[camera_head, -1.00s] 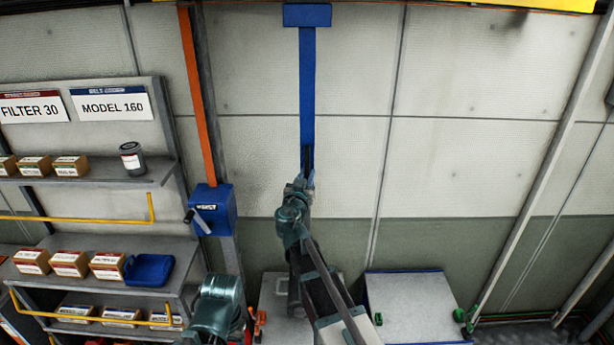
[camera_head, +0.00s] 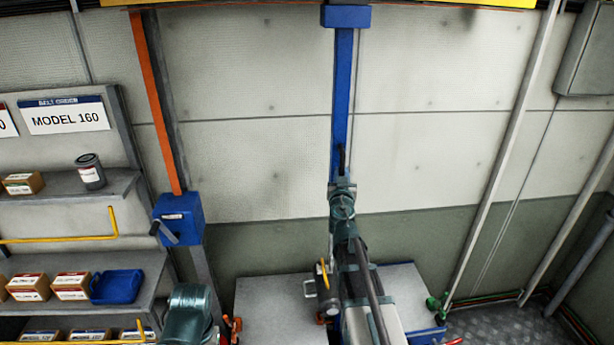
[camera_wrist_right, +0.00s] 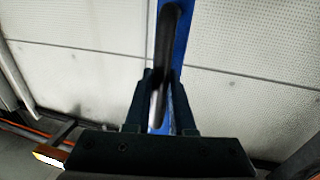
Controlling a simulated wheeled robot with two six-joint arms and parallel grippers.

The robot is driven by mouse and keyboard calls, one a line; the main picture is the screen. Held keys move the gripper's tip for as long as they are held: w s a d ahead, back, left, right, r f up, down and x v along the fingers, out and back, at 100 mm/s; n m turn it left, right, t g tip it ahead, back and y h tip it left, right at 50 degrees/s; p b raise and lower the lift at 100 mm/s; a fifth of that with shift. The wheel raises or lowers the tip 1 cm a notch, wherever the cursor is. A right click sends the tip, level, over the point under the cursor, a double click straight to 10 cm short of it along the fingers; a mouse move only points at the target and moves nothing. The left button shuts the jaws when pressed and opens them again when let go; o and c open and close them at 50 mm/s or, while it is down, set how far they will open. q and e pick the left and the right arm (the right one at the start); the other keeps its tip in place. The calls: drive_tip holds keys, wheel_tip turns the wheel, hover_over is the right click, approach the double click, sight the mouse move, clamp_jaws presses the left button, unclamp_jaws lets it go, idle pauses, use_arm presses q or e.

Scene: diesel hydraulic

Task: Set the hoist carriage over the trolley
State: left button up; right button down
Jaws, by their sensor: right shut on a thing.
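The hoist carriage (camera_head: 346,16) is a blue block under the yellow overhead beam, with a long blue bar (camera_head: 343,90) hanging from it. My right gripper (camera_head: 342,182) is shut on the dark handle at the bar's lower end. The right wrist view shows this handle (camera_wrist_right: 167,50) upright between the fingers (camera_wrist_right: 161,95). Two grey-topped units stand low by the wall: one with blue edges (camera_head: 405,290) right of my arm, one with orange parts (camera_head: 270,305) left of it. I cannot tell which is the trolley. My left gripper is out of view.
A blue winch box (camera_head: 179,218) with a crank sits on the orange-topped post at left. Shelves (camera_head: 75,190) hold boxes, a can and a blue bin (camera_head: 117,286). A partly hidden part with a yellow piece (camera_head: 323,275) shows beside my arm. The wall behind the bar is bare.

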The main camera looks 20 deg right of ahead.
drive_tip(key=s+d, duration=0.3)
drive_tip(key=d, duration=0.7)
drive_tip(key=s+d, duration=0.3)
drive_tip(key=d, duration=0.7)
drive_tip(key=s+d, duration=0.3)
drive_tip(key=d, duration=0.8)
drive_tip(key=c, duration=0.8)
unclamp_jaws()
drive_tip(key=shift+o, duration=0.2)
